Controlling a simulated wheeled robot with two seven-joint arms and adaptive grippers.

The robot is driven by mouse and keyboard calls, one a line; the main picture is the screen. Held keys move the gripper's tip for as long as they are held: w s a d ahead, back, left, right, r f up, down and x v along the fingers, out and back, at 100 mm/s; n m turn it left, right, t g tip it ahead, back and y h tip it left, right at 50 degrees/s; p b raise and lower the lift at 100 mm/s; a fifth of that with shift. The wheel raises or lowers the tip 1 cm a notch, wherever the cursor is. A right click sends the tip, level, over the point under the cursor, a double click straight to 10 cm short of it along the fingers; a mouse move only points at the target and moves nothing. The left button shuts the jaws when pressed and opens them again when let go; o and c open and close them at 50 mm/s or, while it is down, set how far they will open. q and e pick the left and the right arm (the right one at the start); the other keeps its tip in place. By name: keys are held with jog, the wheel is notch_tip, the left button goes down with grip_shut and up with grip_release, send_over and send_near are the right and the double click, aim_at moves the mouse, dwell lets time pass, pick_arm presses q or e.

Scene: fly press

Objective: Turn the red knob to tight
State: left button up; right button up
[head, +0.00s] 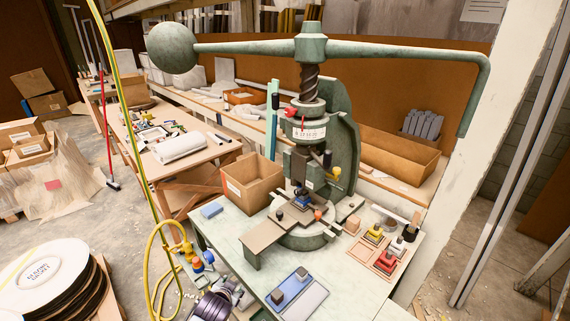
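The green fly press (343,130) stands on a pale bench, with its long weighted arm (255,47) across the top. A small orange-red knob (318,214) sits low on the press, by the bed. A red piece (291,112) also shows at the collar under the screw, beside a white scale band (309,133). I cannot tell for sure which of the two is the red knob, and any tight marking is too small to read. Neither of my grippers is in view.
An open cardboard box (252,184) stands left of the press. A blue tray (297,297) with grey blocks lies in front, and red and yellow parts (386,262) sit at right. A yellow hose (139,130) hangs at left. The press arm overhangs the bench.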

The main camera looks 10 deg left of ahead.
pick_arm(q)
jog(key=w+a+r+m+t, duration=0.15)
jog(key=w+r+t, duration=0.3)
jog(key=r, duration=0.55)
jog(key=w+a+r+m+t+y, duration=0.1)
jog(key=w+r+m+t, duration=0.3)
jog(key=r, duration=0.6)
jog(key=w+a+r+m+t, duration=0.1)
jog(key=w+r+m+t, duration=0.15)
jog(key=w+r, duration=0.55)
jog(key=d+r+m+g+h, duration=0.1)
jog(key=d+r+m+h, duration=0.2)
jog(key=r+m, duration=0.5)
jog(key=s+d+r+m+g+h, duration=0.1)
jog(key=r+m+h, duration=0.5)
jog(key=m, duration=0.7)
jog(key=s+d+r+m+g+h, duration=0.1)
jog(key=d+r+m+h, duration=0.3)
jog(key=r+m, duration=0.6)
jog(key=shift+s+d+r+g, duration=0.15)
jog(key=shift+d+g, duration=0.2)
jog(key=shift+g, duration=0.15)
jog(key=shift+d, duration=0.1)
